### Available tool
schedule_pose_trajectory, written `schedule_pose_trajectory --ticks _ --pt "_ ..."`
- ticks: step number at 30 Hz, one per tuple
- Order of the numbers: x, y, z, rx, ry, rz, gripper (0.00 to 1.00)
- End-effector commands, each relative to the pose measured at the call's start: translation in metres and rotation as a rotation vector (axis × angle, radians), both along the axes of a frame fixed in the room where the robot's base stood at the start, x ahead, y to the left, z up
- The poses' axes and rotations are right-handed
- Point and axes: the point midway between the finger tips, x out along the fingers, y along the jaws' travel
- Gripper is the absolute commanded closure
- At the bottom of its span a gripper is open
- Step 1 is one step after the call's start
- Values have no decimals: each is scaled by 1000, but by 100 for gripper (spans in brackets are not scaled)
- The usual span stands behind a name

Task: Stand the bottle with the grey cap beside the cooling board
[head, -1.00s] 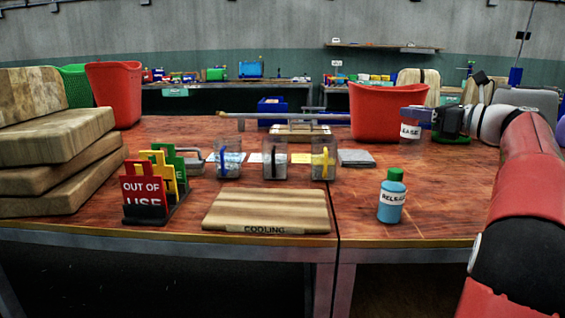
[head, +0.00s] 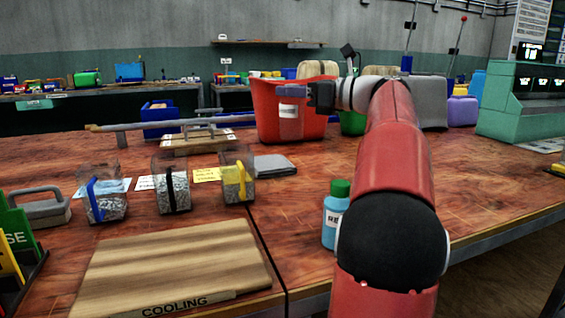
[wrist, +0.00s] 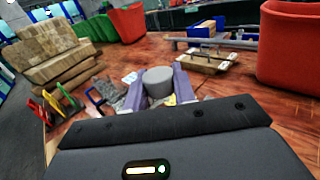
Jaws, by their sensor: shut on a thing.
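The cooling board (head: 178,258), a pale striped wooden slab marked COOLING, lies at the near left of the table in the head view. My gripper (head: 310,96) is in front of the red bin, above the table. In the wrist view, the jaws (wrist: 158,92) are shut on the bottle with the grey cap (wrist: 158,80); its round grey top shows between the fingers. In the head view, a white label (head: 289,111) shows just below the gripper; the bottle's body is hard to tell from the red bin behind.
A blue bottle with a green cap (head: 335,220) stands right of the board, beside my arm. Several clear tubs, one with a yellow handle (head: 237,180), stand behind the board. A red bin (head: 262,128) and grey pad (head: 275,166) are farther back. Tabletop is free around the blue bottle.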

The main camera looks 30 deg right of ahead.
Motion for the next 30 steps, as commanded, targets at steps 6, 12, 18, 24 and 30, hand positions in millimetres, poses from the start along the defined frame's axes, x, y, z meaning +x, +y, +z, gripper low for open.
schedule_pose_trajectory --ticks 6,12,18,24,30 --pt "0 1 -63 2 2 0 100" --pt "0 0 -91 -1 -1 0 100" --pt "0 0 -104 0 0 0 100" --pt "0 0 -135 1 1 -1 100" --pt "0 0 -137 -2 -1 0 100"
